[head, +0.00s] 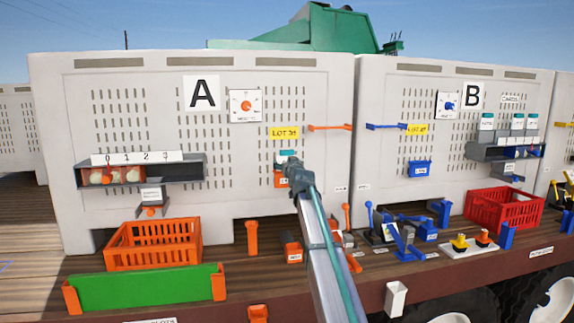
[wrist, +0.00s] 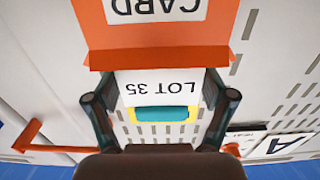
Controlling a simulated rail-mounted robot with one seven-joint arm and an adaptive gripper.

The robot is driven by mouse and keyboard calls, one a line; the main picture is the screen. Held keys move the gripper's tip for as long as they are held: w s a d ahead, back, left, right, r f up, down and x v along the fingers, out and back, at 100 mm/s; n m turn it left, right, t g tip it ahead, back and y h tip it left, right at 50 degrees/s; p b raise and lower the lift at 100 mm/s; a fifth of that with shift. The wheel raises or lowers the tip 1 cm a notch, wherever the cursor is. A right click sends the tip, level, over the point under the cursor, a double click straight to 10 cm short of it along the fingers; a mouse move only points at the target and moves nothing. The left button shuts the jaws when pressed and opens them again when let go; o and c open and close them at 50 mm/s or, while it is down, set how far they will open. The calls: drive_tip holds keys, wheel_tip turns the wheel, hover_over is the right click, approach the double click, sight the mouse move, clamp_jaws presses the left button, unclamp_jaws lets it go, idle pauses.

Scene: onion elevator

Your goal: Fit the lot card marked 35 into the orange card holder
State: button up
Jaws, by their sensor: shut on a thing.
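The orange card holder (head: 281,180) is on the white panel A, below a yellow LOT 35 sign (head: 284,133). In the wrist view, which is upside down, the holder (wrist: 155,55) shows its CARD label and orange lip. The white lot card (wrist: 158,88), marked LOT 35 with a teal tab, is between the fingers of my gripper (wrist: 160,98), which is shut on it. The card's far edge meets the holder's lip; I cannot tell how deep it sits. In the head view my gripper (head: 293,165) partly covers the holder, with the teal tab (head: 287,153) showing above.
An orange lever (head: 330,127) sticks out right of the sign; it also shows in the wrist view (wrist: 45,143). A grey shelf (head: 188,172) and an orange crate (head: 155,244) are to the left. Panel B has a blue holder (head: 420,169). Small tools stand along the deck.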

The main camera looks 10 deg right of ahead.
drive_tip(key=o, duration=1)
